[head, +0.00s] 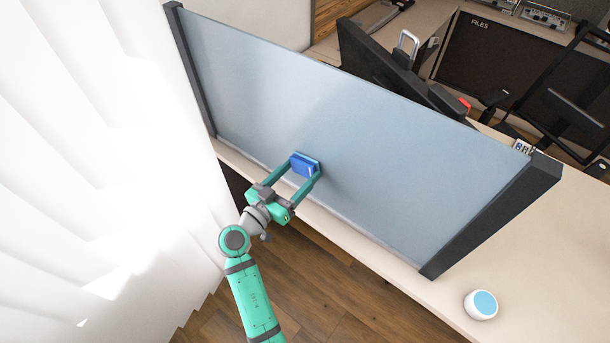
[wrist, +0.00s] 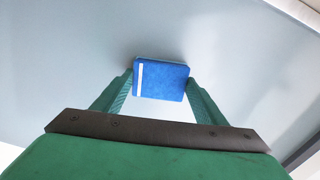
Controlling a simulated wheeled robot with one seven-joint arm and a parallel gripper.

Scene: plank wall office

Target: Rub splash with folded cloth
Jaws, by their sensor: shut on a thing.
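The folded cloth (head: 303,166) is a blue block with a pale stripe along one edge, also seen in the wrist view (wrist: 165,80). My gripper (head: 306,167) is shut on it, one green finger on each side. The cloth is held up at the grey-blue divider panel (head: 350,130), low and left of the panel's middle. It looks to be touching or very near the panel; I cannot tell which. I see no clear splash on the panel in either view; the cloth may hide part of it.
The panel stands between dark end posts (head: 495,215) on a pale desk (head: 560,250). A white round device with a blue top (head: 481,304) sits on the desk at lower right. White blinds (head: 90,150) hang at left. Monitors and a chair are behind the panel.

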